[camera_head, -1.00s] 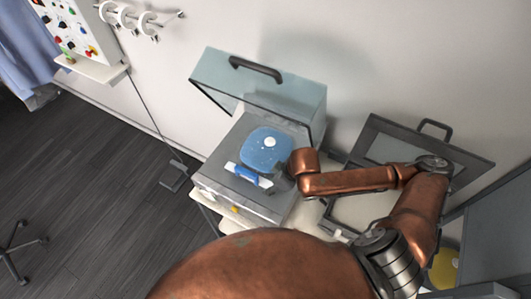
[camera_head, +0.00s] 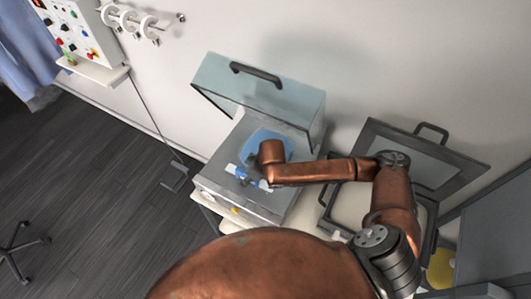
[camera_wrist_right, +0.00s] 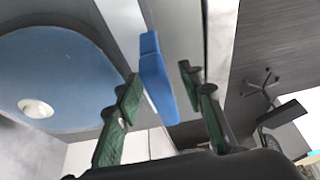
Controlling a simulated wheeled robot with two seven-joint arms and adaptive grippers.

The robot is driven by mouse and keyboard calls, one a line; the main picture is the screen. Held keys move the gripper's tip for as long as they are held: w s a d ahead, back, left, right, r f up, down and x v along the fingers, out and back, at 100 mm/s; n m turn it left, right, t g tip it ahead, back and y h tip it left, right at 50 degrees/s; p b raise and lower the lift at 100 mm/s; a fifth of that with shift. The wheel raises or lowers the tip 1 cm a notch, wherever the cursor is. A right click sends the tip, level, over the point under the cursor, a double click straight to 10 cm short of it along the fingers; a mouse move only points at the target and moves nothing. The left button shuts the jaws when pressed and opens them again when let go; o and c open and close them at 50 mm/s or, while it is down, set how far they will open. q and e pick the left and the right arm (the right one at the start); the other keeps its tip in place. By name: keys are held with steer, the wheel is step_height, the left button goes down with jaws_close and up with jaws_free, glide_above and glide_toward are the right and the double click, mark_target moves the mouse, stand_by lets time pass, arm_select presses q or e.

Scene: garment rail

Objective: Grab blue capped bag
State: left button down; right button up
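The blue capped bag shows in the right wrist view as a long blue cap (camera_wrist_right: 155,75) with pale material beside and below it. In the head view its blue-and-white end (camera_head: 230,169) shows on the grey machine, mostly hidden by my right gripper (camera_head: 250,172). In the right wrist view my right gripper (camera_wrist_right: 160,88) is open, with its two green-padded fingers on either side of the cap. A gap shows between the cap and the right-hand finger; whether the left one touches cannot be told. My left gripper is not in view.
A blue round-cornered piece with a white knob (camera_wrist_right: 35,108) lies right beside the bag. The machine's clear lid (camera_head: 270,97) stands open behind. A second open case (camera_head: 440,165) is at the right. A wall stand with white rings (camera_head: 125,18) is at the upper left.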

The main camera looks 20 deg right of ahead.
steer(key=shift+c, duration=0.6)
jaws_close()
steer(key=shift+w, duration=0.1)
